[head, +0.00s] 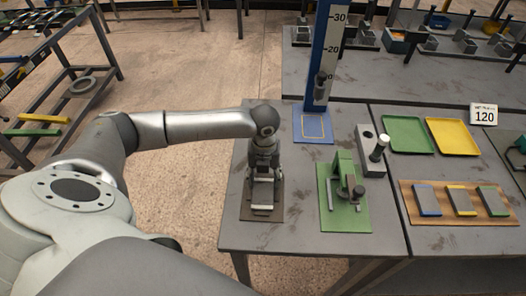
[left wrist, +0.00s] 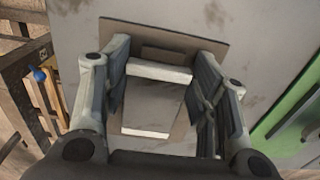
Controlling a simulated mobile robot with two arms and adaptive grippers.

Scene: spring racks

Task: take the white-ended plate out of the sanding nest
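The white-ended plate (left wrist: 155,105) lies in the sanding nest (left wrist: 175,36), grey with a white band at each end in the left wrist view. The nest is a brown board with a low block at its far end; its edge shows in the head view (head: 248,214). My left gripper (left wrist: 158,100) points down over the nest, fingers apart on either side of the plate; I see no clear grip. In the head view the left gripper (head: 263,190) hides much of the plate. My right gripper is in neither view.
Right of the nest stands a green fixture (head: 345,195) on a green board. Behind are a blue mat (head: 313,127) and a tall blue scale (head: 326,50). Green (head: 407,134) and yellow (head: 452,136) trays and a wooden board (head: 458,217) with plates lie further right.

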